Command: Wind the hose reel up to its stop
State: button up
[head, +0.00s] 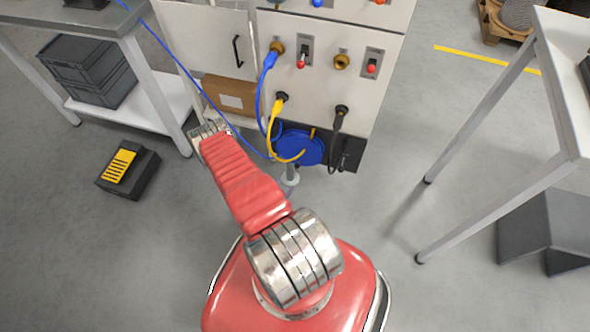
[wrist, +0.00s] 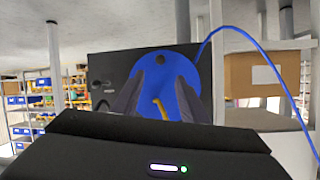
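The blue hose reel (head: 313,152) sits low on the front of the grey cabinet (head: 330,90), against a black base panel. In the wrist view the reel (wrist: 180,66) is a blue disc with a small round hole, mounted on a black panel (wrist: 110,65). A yellow handle (wrist: 159,108) shows on the disc, between the fingers of my gripper (wrist: 159,86). The two dark fingers are apart on either side of it. I cannot tell whether they touch it. My gripper is not clearly visible in the head view.
Blue, yellow (head: 275,115) and black (head: 336,123) cables hang from the cabinet sockets near the reel. A blue line (head: 180,65) runs to the left bench (head: 75,22). A cardboard box (head: 230,97) stands left of the reel. Floor is clear towards the right table (head: 555,85).

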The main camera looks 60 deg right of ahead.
dwell(0.3)
jog(key=x, duration=1.3)
jog(key=shift+d+f, duration=0.15)
jog(key=shift+d, duration=0.2)
grip_shut()
dwell(0.3)
jog(key=shift+w, duration=0.1)
